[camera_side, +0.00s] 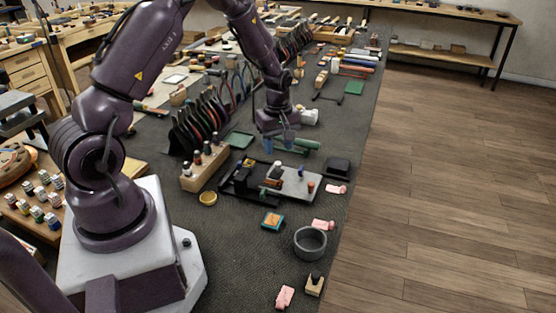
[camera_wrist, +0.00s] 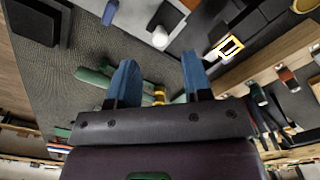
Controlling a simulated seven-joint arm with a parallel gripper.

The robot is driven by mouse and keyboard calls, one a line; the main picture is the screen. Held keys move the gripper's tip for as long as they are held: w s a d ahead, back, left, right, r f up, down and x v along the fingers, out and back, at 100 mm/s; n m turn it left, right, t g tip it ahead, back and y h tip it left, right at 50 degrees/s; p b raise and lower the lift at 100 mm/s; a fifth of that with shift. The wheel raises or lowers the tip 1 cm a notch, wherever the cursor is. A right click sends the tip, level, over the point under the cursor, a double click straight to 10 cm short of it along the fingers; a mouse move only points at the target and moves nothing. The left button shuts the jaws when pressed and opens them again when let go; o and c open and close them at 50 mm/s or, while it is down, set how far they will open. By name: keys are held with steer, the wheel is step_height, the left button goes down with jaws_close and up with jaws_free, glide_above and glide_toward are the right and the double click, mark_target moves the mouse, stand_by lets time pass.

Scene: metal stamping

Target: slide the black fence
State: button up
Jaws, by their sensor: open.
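The stamping jig, a grey plate (camera_side: 300,184) on a black base, sits on the dark mat in the middle of the side view. A black fence (camera_side: 262,201) appears to run along its near edge; its exact outline is hard to separate from the black base. My gripper (camera_side: 279,142) is above the mat just behind the jig, pointing down, with blue fingers apart and nothing seen between them. In the wrist view my gripper (camera_wrist: 160,80) also shows spread fingers. Part of the jig's dark structure shows at the upper right there, cut off by the frame.
A green-handled tool (camera_side: 306,143) lies beside my gripper.

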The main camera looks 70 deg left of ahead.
mark_target(278, 163)
step_height(278, 163, down, 5)
steer(key=shift+f, duration=0.15)
